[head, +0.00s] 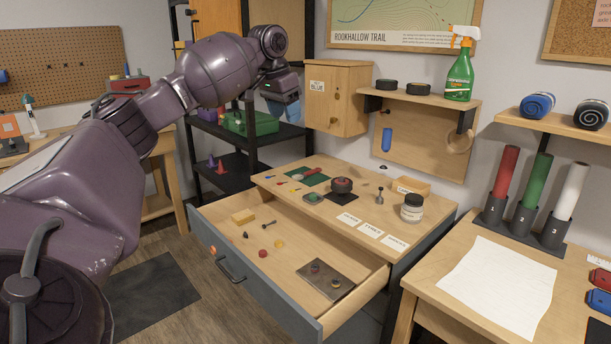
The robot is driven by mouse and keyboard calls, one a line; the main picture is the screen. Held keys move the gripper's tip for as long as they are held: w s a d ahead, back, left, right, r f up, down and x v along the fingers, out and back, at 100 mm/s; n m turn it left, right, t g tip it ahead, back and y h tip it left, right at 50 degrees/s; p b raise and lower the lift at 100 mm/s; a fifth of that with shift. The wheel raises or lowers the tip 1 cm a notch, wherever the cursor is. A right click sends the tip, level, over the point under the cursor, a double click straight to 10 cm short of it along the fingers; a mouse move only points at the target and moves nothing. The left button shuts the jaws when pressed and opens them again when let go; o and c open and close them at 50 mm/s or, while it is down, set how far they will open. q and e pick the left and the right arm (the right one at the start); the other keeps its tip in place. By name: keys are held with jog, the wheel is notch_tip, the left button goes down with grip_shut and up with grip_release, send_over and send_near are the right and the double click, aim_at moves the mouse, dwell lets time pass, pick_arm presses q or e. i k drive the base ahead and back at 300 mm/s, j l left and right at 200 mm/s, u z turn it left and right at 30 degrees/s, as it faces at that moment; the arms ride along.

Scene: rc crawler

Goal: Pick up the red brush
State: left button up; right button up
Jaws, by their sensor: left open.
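I cannot pick out the red brush for certain. Small coloured items (281,182), one of them reddish, lie at the left end of the cabinet top (330,222), beside a dark green mat (314,177); they are too small to identify. My left arm reaches in from the left, and my left gripper (284,108) hangs in front of the dark shelf rack, above and behind the cabinet top. It is open, with nothing seen between its fingers. My right gripper is not in view.
A jar (411,208) and labels sit on the cabinet top. Red, green and white tubes (505,172) stand on the right bench beside white paper (498,285).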

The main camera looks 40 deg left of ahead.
aim_at(300, 176)
jog(key=i+j, duration=0.55)
jog(key=j, duration=0.15)
jog(key=i+j, duration=0.6)
jog(key=j, duration=0.1)
